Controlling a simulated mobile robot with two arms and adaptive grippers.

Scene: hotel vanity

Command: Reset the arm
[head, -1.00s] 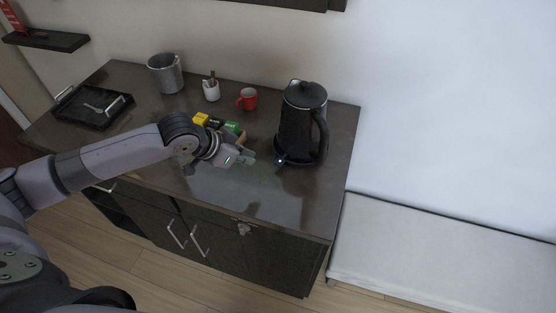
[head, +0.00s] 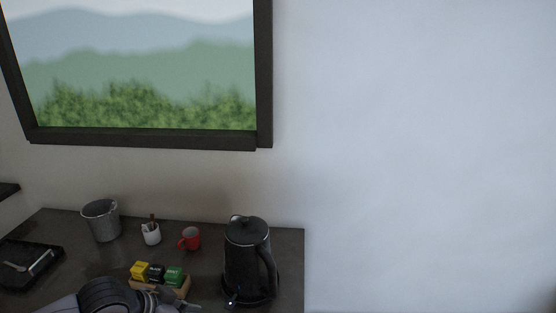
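My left arm comes in at the bottom edge of the head view, with its rounded wrist in front of the counter. Only a sliver of my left gripper (head: 188,306) shows, just below the tea box, and most of it is cut off by the frame's lower edge. Whether its fingers are apart or closed cannot be made out. My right arm and gripper are not in view.
On the dark counter (head: 205,262) stand a black kettle (head: 247,258), a red mug (head: 190,239), a white cup (head: 151,234), a grey bucket (head: 102,220), a wooden tea box (head: 180,293) and a black tray (head: 45,254). A framed picture (head: 140,70) hangs above.

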